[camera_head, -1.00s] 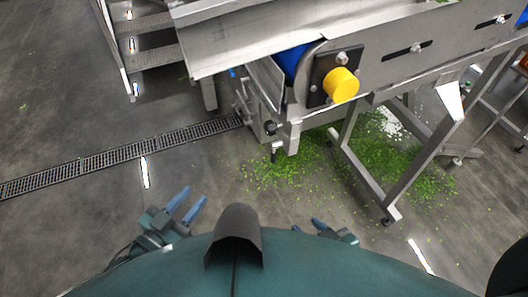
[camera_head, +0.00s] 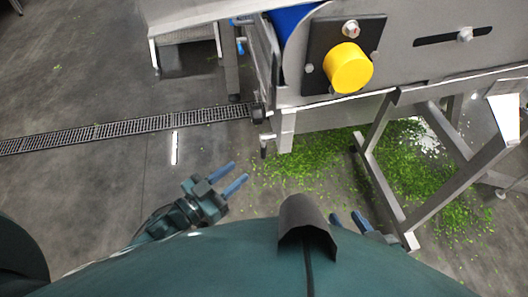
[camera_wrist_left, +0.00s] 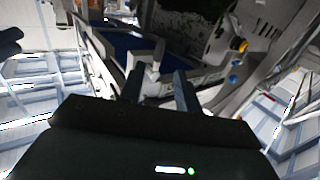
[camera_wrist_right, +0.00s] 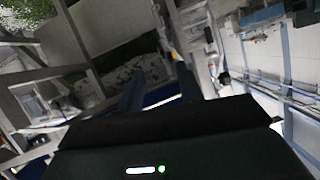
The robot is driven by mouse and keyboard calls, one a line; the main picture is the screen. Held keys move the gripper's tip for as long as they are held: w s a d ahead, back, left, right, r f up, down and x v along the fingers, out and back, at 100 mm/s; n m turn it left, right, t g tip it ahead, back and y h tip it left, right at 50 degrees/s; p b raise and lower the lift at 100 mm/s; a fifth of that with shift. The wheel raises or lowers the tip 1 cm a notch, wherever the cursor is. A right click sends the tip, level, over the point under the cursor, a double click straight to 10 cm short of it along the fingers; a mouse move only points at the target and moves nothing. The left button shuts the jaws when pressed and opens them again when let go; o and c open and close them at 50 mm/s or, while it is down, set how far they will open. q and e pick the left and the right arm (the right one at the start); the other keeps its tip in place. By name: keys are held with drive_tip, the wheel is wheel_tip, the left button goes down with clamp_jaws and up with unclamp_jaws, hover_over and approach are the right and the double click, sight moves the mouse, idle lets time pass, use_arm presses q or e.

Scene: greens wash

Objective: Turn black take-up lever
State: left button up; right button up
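A conveyor machine (camera_head: 430,60) of bare metal fills the upper right of the head view. I cannot tell for sure which part is the black take-up lever. A small black knob (camera_head: 258,114) sits at the machine's near left corner, with a short black-tipped part (camera_head: 263,152) below it. My left gripper (camera_head: 229,179) is open and empty, below and left of that corner and apart from it. Its spread fingers also show in the left wrist view (camera_wrist_left: 160,92). My right gripper (camera_head: 348,219) is open and empty, low in the head view; it also shows in the right wrist view (camera_wrist_right: 160,88).
A yellow round cap (camera_head: 347,68) on a black plate (camera_head: 318,40) sticks out of the machine's side. Slanted metal legs (camera_head: 385,170) stand below it. Green leaf scraps (camera_head: 300,168) litter the floor. A drain grate (camera_head: 110,130) crosses the floor at left, where there is free room.

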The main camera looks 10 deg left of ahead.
sight(264, 152)
use_arm(q)
drive_tip(key=x, duration=1)
drive_tip(key=shift+w+d+b, duration=0.2)
drive_tip(key=shift+d+b, duration=0.05)
drive_tip(key=shift+b, duration=0.15)
clamp_jaws()
